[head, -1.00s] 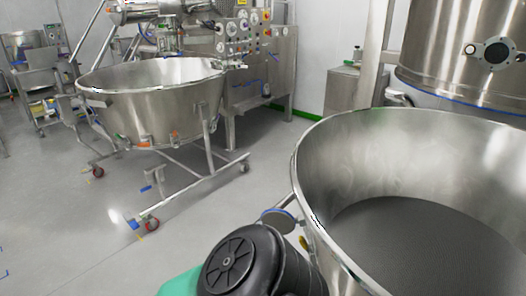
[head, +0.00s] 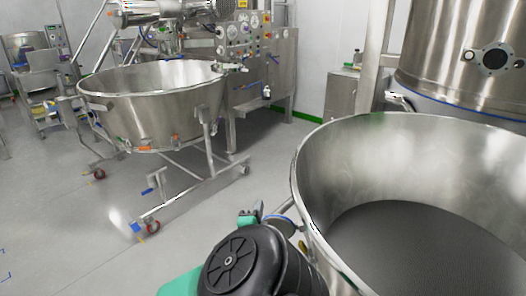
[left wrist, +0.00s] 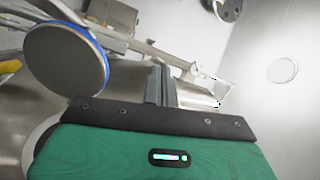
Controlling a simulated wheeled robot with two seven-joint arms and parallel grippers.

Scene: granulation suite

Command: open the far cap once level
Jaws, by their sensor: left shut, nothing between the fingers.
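A round grey cap with a blue rim (left wrist: 65,62) shows face-on at the upper left of the left wrist view. In the head view the cap (head: 282,222) sits beside the left outer wall of the large steel bowl (head: 308,190), partly hidden behind my gripper and arm. I cannot tell whether this is the far cap. My left gripper (head: 258,208) is beside the cap, at its left in the head view. Its fingers (left wrist: 160,84) are shut and empty, to the right of the cap in the left wrist view, apart from it. My right gripper is out of view.
The near bowl has a dark grey floor or filling. A second steel bowl on a wheeled frame (head: 155,125) stands across the floor. A control cabinet (head: 262,80) is behind it, and a tall steel vessel (head: 430,60) stands at the back right.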

